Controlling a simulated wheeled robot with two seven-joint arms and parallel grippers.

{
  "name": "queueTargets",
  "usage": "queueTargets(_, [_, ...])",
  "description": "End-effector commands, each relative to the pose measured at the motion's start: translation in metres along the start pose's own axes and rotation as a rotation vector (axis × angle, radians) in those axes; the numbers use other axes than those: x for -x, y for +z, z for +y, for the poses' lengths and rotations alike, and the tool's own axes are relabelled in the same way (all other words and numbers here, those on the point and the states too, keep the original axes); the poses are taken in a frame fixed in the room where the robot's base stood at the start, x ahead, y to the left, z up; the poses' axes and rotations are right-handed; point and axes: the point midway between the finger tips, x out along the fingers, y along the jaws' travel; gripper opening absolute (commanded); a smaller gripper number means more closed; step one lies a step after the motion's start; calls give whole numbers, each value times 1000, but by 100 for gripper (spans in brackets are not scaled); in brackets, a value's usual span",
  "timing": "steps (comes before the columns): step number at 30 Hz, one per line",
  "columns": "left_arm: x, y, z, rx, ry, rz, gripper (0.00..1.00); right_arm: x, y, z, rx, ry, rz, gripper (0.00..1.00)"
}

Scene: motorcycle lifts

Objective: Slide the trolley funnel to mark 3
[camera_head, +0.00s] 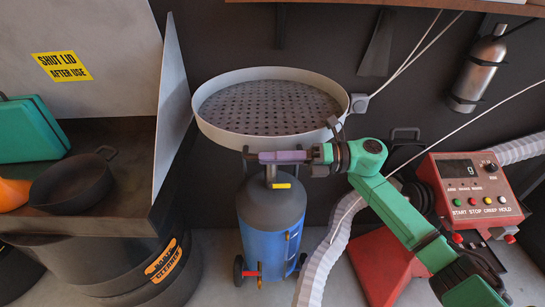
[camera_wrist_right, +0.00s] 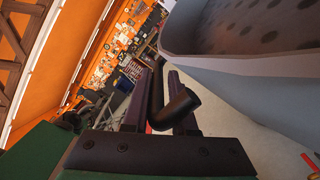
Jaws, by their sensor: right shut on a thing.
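The trolley funnel is a wide round grey pan (camera_head: 265,105) with a perforated plate inside, above a blue tank (camera_head: 272,225) on small wheels. In the head view my right gripper (camera_head: 268,157) reaches in from the right, just below the pan's front rim, with its purple fingers in front of the tank's neck. In the right wrist view the gripper (camera_wrist_right: 168,100) is shut on a black bent handle (camera_wrist_right: 172,105), and the grey pan (camera_wrist_right: 240,85) fills the upper right. My left gripper is not in view. No numbered floor mark can be seen.
A parts-cleaner basin (camera_head: 85,215) with a raised lid stands close on the left and holds a black pot (camera_head: 72,184). A red control box (camera_head: 470,185) stands at right. A ribbed grey hose (camera_head: 322,262) runs beside the tank. Some grey floor shows in front.

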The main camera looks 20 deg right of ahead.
Motion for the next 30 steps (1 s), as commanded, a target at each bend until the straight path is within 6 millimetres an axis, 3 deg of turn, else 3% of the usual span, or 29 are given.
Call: queueTargets(30, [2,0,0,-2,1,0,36,1,6,7,8,-1,-3,0])
